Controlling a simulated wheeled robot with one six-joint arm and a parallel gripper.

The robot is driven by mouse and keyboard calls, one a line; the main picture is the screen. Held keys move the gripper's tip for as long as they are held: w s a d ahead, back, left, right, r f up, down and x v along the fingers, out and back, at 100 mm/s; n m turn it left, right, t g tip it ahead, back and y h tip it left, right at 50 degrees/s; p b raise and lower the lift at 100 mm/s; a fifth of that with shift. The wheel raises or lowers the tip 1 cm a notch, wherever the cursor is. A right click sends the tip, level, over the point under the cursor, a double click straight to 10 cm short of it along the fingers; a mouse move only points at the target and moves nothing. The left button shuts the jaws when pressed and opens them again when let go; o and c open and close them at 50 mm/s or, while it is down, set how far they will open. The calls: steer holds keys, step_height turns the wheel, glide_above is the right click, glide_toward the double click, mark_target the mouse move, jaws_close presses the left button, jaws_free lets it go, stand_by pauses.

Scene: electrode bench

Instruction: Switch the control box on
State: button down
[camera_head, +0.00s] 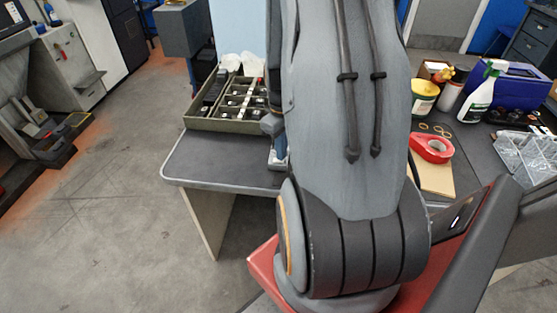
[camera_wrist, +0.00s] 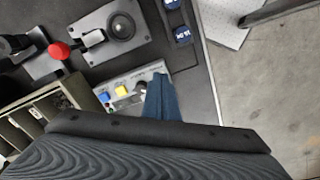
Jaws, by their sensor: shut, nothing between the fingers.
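In the wrist view the control box (camera_wrist: 131,78) is a light grey panel on the dark bench. It carries a blue button (camera_wrist: 104,97), a yellow button (camera_wrist: 122,91) and a dark knob or switch (camera_wrist: 141,86) near its right end. My gripper (camera_wrist: 162,98) is shut and empty. Its blue fingers overlap the right end of the box in the picture and hide part of it. I cannot tell whether they touch it. In the head view my arm covers the middle of the bench, and I cannot make out the box there.
A compartmented tray (camera_head: 232,126) stands on the bench (camera_head: 205,160). A red-balled lever (camera_wrist: 58,50), a unit with a round dial (camera_wrist: 121,27) and blue labelled parts (camera_wrist: 182,34) lie beyond the box.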

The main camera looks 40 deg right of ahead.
steer(key=shift+f, duration=0.45)
steer(key=shift+r, duration=0.15)
step_height(320, 180, up, 7)
steer(key=p, duration=0.5)
steer(key=shift+p, duration=0.35)
stand_by(0.6)
steer(key=s+a+r+b, duration=0.1)
steer(key=a+r, duration=0.2)
steer(key=a, duration=0.5)
steer(key=a+r+m+t+b, duration=0.1)
steer(key=a+r, duration=0.2)
steer(key=a, duration=0.5)
steer(key=s+a+r+m+b, duration=0.1)
steer(key=a+r+b, duration=0.1)
steer(key=a, duration=0.6)
steer(key=shift+s+a+r, duration=0.2)
steer(key=shift+s+r, duration=0.1)
steer(key=shift+r, duration=0.15)
